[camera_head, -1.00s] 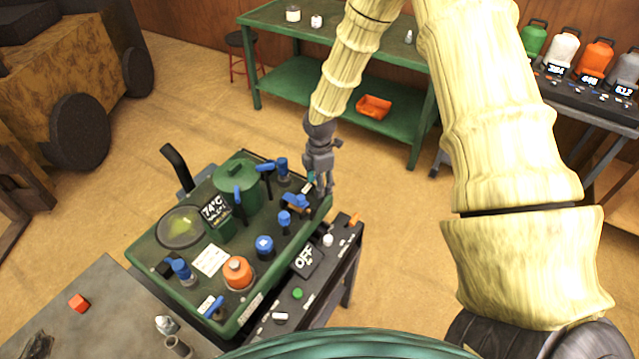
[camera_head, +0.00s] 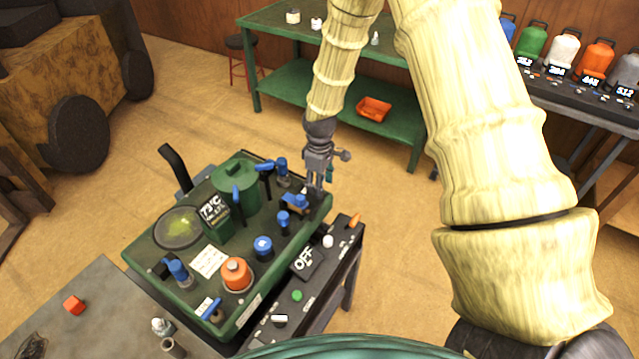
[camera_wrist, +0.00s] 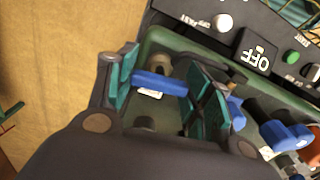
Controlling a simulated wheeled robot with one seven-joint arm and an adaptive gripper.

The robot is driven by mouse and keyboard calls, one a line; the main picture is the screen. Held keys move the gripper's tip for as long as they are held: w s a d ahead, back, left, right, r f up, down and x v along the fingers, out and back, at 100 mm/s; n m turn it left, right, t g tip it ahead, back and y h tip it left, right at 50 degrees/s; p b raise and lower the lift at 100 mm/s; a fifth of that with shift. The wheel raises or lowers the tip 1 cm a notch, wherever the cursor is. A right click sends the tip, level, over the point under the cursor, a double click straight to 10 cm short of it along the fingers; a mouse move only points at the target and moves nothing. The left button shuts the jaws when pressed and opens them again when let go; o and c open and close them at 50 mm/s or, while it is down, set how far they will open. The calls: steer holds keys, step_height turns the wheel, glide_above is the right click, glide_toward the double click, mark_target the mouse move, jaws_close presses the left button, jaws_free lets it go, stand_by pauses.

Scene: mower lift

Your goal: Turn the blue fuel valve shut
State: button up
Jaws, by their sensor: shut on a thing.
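The blue fuel valve (camera_wrist: 160,84) shows in the wrist view as a blue lever lying lengthwise between my two finger pads, with a small white label beside it. My gripper (camera_wrist: 163,92) is shut on this lever, one teal pad at each end. In the head view, my gripper (camera_head: 317,190) points down at the far right corner of the green mower deck. The blue valve (camera_head: 295,203) there is partly hidden by the fingers. The label text is too small to read.
Other blue handles and knobs, such as the blue knob (camera_head: 264,245), stand close by on the deck. An orange cap (camera_head: 236,273) is at its front. A black control panel (camera_head: 306,262) reading OFF runs along the right side. The floor beyond is clear.

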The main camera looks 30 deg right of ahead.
steer(key=shift+w+m, duration=0.1)
steer(key=shift+m, duration=0.5)
steer(key=o, duration=1)
steer(key=shift+o, duration=0.2)
steer(key=shift+r, duration=0.1)
step_height(320, 180, up, 12)
stand_by(0.5)
